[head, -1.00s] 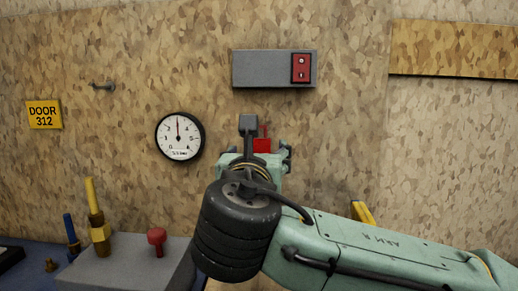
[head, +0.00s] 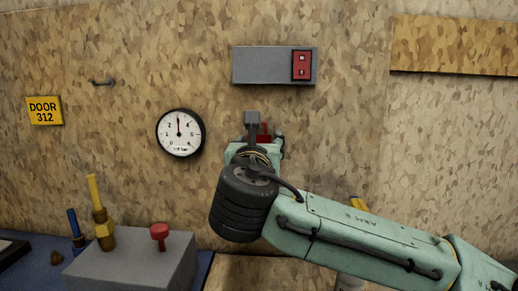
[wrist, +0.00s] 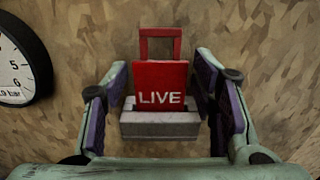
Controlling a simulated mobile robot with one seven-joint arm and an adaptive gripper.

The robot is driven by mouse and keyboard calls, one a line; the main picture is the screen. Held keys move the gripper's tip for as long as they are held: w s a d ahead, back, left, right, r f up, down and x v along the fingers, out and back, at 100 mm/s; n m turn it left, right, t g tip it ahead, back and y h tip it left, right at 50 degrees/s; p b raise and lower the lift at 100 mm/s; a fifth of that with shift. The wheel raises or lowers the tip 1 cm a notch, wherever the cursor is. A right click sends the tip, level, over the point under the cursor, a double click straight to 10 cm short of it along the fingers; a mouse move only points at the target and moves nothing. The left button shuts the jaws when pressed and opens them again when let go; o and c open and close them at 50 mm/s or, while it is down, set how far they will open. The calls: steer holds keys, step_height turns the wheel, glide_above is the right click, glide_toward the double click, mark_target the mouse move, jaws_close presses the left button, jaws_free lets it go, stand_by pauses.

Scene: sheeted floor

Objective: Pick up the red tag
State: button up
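The red tag (wrist: 160,82) is marked LIVE and has an open loop handle on top. It stands upright in a grey holder (wrist: 160,125) on the wall. In the head view only a small part of the red tag (head: 264,129) shows behind my gripper (head: 262,137). In the wrist view my gripper (wrist: 162,85) is open, with one finger on each side of the tag. A gap shows between each finger and the tag's edges, so it holds nothing.
A round gauge (head: 180,132) is on the wall to the left. A grey box with a red switch (head: 302,65) is above my gripper. Lower left, a grey block (head: 135,262) carries a red knob (head: 158,233) and a yellow-handled fitting (head: 100,215). A hook (head: 103,82) is on the wall.

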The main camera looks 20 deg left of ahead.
steer(key=c, duration=0.7)
